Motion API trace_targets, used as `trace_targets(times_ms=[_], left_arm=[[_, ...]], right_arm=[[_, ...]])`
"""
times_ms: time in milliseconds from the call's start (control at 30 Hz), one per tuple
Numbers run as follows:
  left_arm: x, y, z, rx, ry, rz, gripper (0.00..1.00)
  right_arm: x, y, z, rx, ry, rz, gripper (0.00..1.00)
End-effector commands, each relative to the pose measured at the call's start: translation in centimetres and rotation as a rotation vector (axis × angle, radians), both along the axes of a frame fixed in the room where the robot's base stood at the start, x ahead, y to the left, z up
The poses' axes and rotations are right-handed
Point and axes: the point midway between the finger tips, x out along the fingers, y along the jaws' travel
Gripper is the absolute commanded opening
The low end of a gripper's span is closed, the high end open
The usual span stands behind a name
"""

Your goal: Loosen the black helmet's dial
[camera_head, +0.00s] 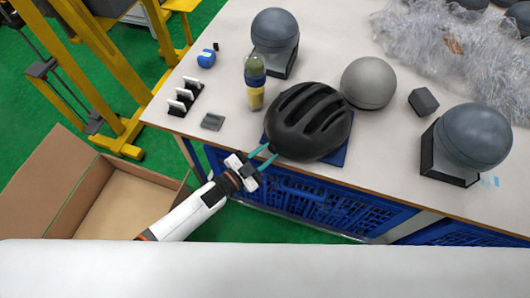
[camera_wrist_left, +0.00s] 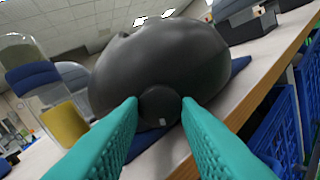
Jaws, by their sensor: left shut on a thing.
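The black helmet (camera_head: 308,118) with long vents rests on a dark blue pad (camera_head: 338,155) near the table's front edge. It also fills the middle of the left wrist view (camera_wrist_left: 165,62). Its round dark dial (camera_wrist_left: 160,104) faces the camera there, with a small light mark low on it. My left gripper (camera_head: 268,156) reaches in from the front left. Its teal fingers (camera_wrist_left: 160,112) are on either side of the dial, shut on it. The dial is hidden in the head view. My right gripper is not in view.
A yellow-and-green bottle (camera_head: 255,80), a grey dome (camera_head: 369,82) and a dark grey block (camera_head: 423,101) surround the helmet. Dark balls on stands (camera_head: 474,135) are farther out. Blue crates (camera_head: 310,198) are under the table. An open cardboard box (camera_head: 125,190) is on the green floor.

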Motion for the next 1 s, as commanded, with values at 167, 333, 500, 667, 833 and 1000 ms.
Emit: trace_targets(times_ms=[167,333,500,667,833,1000], left_arm=[[-0.02,0.07,-0.14,-0.063,0.074,0.001,0.07],[-0.03,0.08,-0.17,-0.1,0.114,0.001,0.07],[-0.05,0.08,-0.19,-0.12,0.134,0.001,0.07],[-0.06,0.07,-0.2,-0.123,0.139,0.002,0.07],[-0.06,0.06,-0.2,-0.122,0.139,0.001,0.07],[-0.06,0.05,-0.21,-0.122,0.138,0.001,0.43]], right_arm=[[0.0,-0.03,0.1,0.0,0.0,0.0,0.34],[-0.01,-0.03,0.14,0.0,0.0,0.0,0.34],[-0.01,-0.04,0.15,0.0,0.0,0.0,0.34],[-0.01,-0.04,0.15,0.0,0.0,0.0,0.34],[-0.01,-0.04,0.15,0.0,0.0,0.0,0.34],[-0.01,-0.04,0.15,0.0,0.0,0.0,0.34]])
